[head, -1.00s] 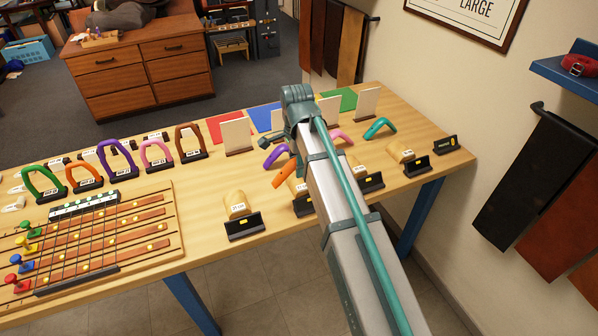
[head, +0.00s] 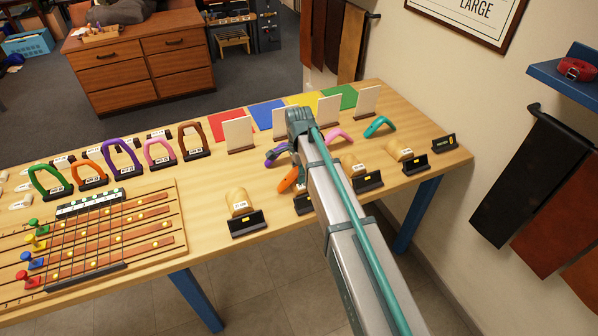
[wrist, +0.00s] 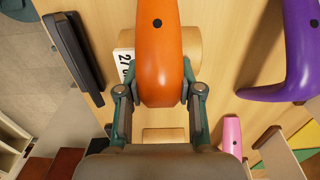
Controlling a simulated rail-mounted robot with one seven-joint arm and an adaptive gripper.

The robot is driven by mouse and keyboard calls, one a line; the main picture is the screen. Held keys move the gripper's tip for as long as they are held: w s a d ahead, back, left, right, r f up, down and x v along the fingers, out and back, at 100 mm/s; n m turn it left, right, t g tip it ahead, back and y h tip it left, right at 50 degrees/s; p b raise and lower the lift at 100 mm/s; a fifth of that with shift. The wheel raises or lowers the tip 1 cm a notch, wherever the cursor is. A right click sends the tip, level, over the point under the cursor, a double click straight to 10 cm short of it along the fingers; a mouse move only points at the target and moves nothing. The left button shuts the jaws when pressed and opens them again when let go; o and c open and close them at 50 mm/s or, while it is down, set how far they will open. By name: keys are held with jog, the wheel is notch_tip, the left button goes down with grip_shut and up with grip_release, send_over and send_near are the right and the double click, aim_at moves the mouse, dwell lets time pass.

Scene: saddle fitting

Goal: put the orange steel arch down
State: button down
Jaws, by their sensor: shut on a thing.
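My gripper (wrist: 160,94) is shut on the orange steel arch (wrist: 158,55), with one finger on each side of it in the wrist view. The arch lies over a pale wooden block with a printed label (wrist: 188,48); whether it touches the block I cannot tell. In the head view only part of the orange arch (head: 288,180) shows, left of my arm, behind a black sign holder (head: 303,205). My fingers are hidden there by the arm.
A purple arch (wrist: 292,60) is close on the right in the wrist view, with a pink arch (wrist: 231,135) below it. A teal arch (head: 379,126) and another wooden block (head: 238,199) stand along the table (head: 215,220). A strung board (head: 150,235) is at left.

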jog(key=shift+f, duration=0.3)
jog(key=shift+s+f, duration=0.1)
jog(key=c, duration=1.1)
grip_release()
jog(key=o, duration=0.4)
jog(key=shift+f, duration=0.15)
jog(key=shift+c, duration=0.2)
jog(key=shift+r, duration=0.65)
notch_tip(320, 180, up, 12)
jog(key=b, duration=0.3)
jog(key=shift+d+f, duration=0.1)
